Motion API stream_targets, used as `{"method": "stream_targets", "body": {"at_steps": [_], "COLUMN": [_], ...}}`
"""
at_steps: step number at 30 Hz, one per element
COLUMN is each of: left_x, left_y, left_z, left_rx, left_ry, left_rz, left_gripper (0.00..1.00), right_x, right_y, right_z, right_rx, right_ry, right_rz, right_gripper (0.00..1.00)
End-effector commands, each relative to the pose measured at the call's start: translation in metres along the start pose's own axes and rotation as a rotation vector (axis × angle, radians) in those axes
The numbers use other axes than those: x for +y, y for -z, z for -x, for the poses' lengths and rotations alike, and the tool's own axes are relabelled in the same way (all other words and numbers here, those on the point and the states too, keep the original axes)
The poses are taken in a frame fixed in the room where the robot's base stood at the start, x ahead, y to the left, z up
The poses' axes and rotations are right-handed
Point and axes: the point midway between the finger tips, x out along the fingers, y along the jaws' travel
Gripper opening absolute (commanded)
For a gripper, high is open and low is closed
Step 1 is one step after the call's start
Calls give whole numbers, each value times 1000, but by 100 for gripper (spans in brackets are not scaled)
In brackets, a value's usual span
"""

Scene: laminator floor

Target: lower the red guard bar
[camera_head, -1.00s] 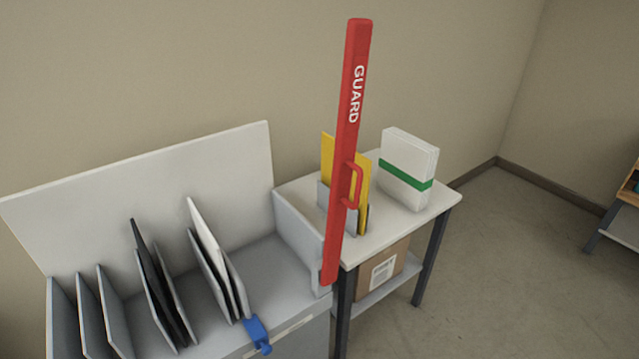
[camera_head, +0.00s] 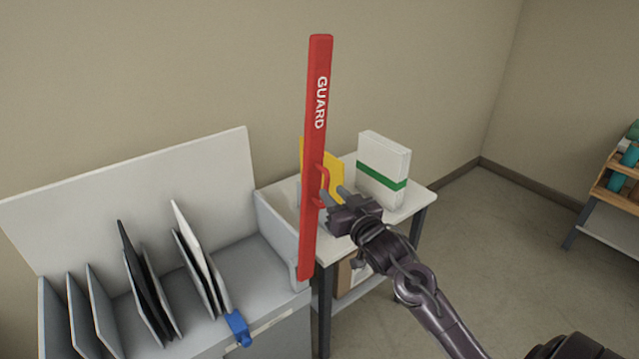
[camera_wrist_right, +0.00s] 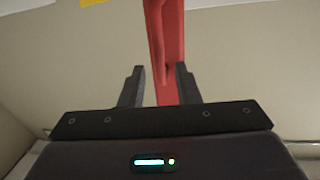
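The red guard bar (camera_head: 316,120), marked "GUARD", stands upright at the right end of the grey slotted unit. Its red handle (camera_head: 323,182) sticks out on its right side at lower middle height. My right gripper (camera_head: 333,195) is at the handle, fingers pointing toward the bar. In the right wrist view, the fingers (camera_wrist_right: 160,85) are apart, with the red handle (camera_wrist_right: 157,45) and bar between and beyond them. I cannot tell whether the fingers touch the handle. My left gripper is not in view.
The grey unit (camera_head: 255,285) holds several upright panels and has a blue clip (camera_head: 238,328) at its front edge. A side table (camera_head: 413,194) bears a white stack with a green band (camera_head: 383,172) and yellow sheets (camera_head: 338,165). A wooden rack (camera_head: 612,195) stands far right.

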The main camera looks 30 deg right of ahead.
Motion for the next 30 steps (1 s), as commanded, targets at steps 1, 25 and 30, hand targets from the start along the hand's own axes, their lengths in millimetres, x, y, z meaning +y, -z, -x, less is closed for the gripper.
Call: {"method": "stream_targets", "body": {"at_steps": [1, 25, 30], "left_x": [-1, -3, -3], "left_y": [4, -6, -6], "left_z": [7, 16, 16], "left_rx": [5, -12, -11], "left_ry": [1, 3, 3], "left_rz": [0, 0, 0], "left_gripper": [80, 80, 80], "right_x": [0, 0, 0], "right_y": [4, -1, -1], "right_z": [-10, -47, -47], "right_rx": [2, -2, -2], "right_ry": [-1, 0, -1], "right_rz": [0, 1, 1], "right_gripper": [29, 6, 0]}}
